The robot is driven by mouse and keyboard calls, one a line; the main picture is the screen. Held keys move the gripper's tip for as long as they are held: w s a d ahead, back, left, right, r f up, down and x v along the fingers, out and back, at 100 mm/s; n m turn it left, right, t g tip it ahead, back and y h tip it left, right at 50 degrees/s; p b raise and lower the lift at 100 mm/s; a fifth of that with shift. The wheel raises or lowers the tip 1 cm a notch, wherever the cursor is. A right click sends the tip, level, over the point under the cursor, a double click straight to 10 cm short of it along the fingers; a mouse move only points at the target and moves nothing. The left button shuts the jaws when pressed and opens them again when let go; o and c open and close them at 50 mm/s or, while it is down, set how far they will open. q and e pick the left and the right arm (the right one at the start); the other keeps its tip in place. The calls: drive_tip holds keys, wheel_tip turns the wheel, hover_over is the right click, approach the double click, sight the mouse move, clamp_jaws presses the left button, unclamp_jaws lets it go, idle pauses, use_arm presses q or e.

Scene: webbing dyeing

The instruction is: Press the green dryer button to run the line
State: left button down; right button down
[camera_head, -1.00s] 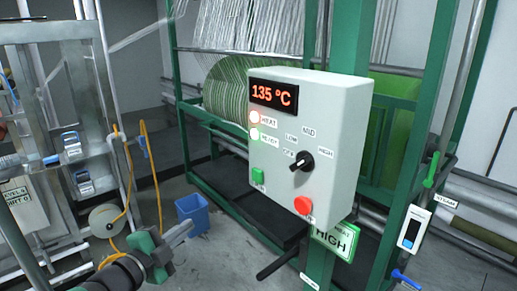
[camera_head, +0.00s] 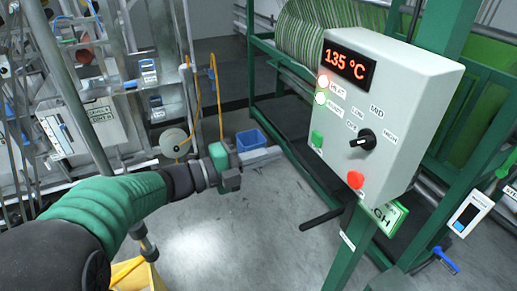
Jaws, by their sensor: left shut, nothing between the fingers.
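The green button (camera_head: 317,139) sits at the lower left of the pale dryer control box (camera_head: 385,115). The box display (camera_head: 349,61) reads 135 °C. Two lamps, marked HEAT and READY, glow at its left edge. A black selector knob (camera_head: 362,140) is in the middle and a red button (camera_head: 355,180) is below. My left gripper (camera_head: 279,152) comes in from the left on my green and black arm. Its fingers are shut and empty, pointing right, short of the green button in the picture. My right gripper is not in view.
A blue bin (camera_head: 251,139) stands on the floor behind my left gripper. A green frame with striped webbing is behind the box. A green sign (camera_head: 386,218) hangs below it. A metal rack with several blue clips stands at left, and a yellow container (camera_head: 137,274) is at the bottom.

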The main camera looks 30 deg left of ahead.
sight(314, 140)
use_arm(q)
drive_tip(key=p+x, duration=0.1)
drive_tip(key=x, duration=0.3)
drive_tip(key=p+x, duration=0.2)
drive_tip(key=x, duration=0.2)
drive_tip(key=shift+d+r, duration=0.2)
drive_tip(key=shift+d, duration=0.05)
drive_tip(key=shift+w+f+p, duration=0.2)
drive_tip(key=shift+w+p, duration=0.1)
drive_tip(key=shift+w, duration=0.1)
drive_tip(key=shift+a, duration=0.1)
